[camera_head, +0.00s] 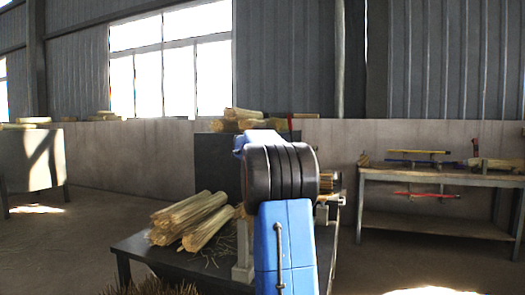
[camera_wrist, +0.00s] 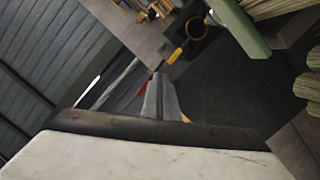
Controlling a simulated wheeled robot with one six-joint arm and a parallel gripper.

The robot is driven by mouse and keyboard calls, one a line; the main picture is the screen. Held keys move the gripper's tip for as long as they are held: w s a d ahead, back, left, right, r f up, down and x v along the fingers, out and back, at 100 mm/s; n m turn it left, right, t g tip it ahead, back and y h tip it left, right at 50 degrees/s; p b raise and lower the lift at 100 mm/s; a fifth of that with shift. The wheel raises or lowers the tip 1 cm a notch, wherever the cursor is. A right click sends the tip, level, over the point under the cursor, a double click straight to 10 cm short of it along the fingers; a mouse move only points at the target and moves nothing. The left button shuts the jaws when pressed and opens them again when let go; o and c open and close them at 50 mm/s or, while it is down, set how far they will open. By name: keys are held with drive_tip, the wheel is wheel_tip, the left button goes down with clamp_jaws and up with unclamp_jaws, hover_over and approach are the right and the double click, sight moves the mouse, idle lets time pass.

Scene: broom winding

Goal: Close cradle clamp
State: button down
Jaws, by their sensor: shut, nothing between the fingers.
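In the head view, my blue and black arm covers the middle of the dark work table (camera_head: 150,250) and hides my gripper. A pale upright support (camera_head: 243,245) stands on the table just left of my arm. A metal fixture (camera_head: 328,203) shows right of my arm, with a brown, ribbed piece (camera_head: 326,182) by it. I cannot tell whether the cradle clamp is part of these, or whether it is open. In the wrist view, my gripper (camera_wrist: 162,84) is shut and empty. A small black part with a yellow piece (camera_wrist: 194,30) lies beyond its tips.
Straw bundles (camera_head: 190,215) lie on the left of the table, and more show in the wrist view (camera_wrist: 275,8). A green bar (camera_wrist: 240,27) is near them. A side table (camera_head: 440,178) with sticks stands at the right. Open floor lies between the tables.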

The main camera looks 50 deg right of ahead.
drive_tip(key=s+d+f+m+t, duration=0.1)
drive_tip(key=s+d+f+m, duration=0.2)
drive_tip(key=s+f, duration=0.4)
drive_tip(key=shift+s+f+m+y, duration=0.25)
drive_tip(key=shift+f+m+y, duration=0.2)
drive_tip(key=shift+f, duration=0.65)
drive_tip(key=shift+f, duration=0.15)
drive_tip(key=s+a+r, duration=0.4)
drive_tip(key=a+r, duration=0.2)
drive_tip(key=a, duration=0.3)
drive_tip(key=shift+r, duration=0.4)
